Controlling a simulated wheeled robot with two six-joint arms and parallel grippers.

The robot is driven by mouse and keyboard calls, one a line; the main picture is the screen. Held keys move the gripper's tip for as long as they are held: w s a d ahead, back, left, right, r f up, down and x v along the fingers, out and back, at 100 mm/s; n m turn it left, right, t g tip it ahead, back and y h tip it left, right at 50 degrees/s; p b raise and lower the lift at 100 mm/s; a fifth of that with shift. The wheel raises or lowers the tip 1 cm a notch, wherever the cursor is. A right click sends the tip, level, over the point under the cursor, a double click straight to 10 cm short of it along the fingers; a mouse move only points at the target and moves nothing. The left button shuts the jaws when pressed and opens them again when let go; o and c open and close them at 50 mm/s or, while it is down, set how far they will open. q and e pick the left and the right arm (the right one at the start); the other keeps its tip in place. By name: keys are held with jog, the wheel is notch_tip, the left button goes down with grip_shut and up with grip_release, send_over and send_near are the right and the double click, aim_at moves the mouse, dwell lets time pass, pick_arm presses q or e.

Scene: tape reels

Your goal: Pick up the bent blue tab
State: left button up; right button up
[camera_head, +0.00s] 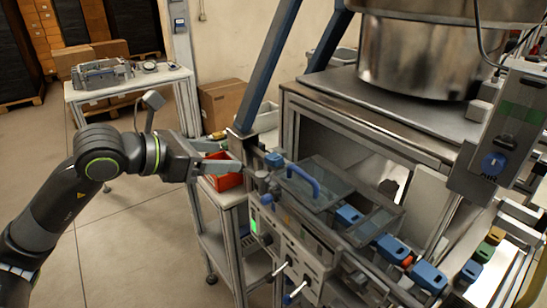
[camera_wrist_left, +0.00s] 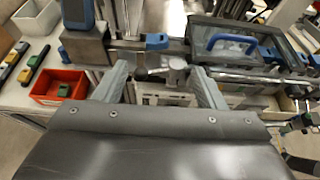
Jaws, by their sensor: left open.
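I cannot tell for sure which part is the bent blue tab. A curved blue handle (camera_head: 303,180) stands on the clear lid of the machine; it also shows in the left wrist view (camera_wrist_left: 231,42). A small blue piece (camera_head: 273,160) sits left of the handle at the machine's edge and shows in the left wrist view (camera_wrist_left: 157,41). My left gripper (camera_head: 232,154) is open and empty, left of both blue parts. In the left wrist view its two fingers (camera_wrist_left: 162,78) stand apart, with the small blue piece beyond them. My right gripper is not in view.
A red bin (camera_head: 226,182) sits on a side shelf under my left gripper. A blue slanted frame post (camera_head: 268,65) rises beside it. Several blue blocks (camera_head: 389,247) line the track at right. A steel bowl (camera_head: 410,55) stands behind. Open floor lies at left.

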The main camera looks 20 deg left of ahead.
aim_at(271, 158)
pick_arm(q)
jog(key=shift+p+x, duration=0.9)
jog(key=shift+x, duration=2.9)
jog(key=shift+a+f+p+x, duration=0.15)
jog(key=shift+p+x, duration=0.4)
jog(key=shift+x, duration=0.75)
jog(key=shift+a+f+p+x, duration=0.15)
jog(key=shift+p+x, duration=0.35)
jog(key=shift+x, duration=0.85)
jog(key=shift+f, duration=0.1)
jog(key=c, duration=1)
